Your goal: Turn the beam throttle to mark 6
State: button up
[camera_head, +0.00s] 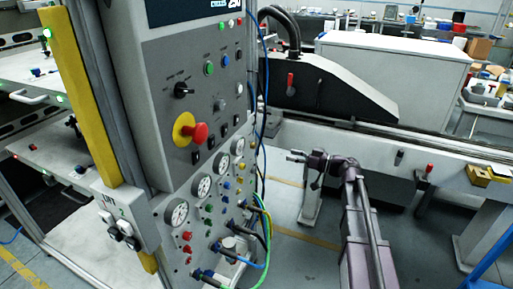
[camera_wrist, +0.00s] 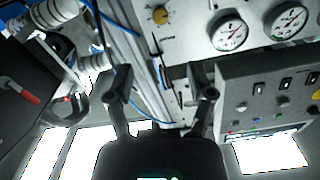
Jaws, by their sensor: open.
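A black rotary knob (camera_head: 183,90) with small markings around it sits on the upper grey control panel in the head view. I cannot read which knob is the beam throttle or where mark 6 lies. A round yellow knob (camera_wrist: 160,15) with marks around it shows at the top of the wrist view. My gripper (camera_head: 295,156) is to the right of the panels in the head view, apart from them and pointing left. In the wrist view my gripper (camera_wrist: 164,84) is open and empty, its fingers spread below the yellow knob and not touching it.
A red mushroom button (camera_head: 195,133) on a yellow disc stands out from the upper panel. Round gauges (camera_head: 201,187) line the lower panel. Blue, green and black cables (camera_head: 262,228) loop from its right side. A long grey bench (camera_head: 375,145) lies behind my arm.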

aim_at(255, 146)
jog(key=x, duration=1.3)
jog(key=shift+a, duration=0.25)
grip_shut()
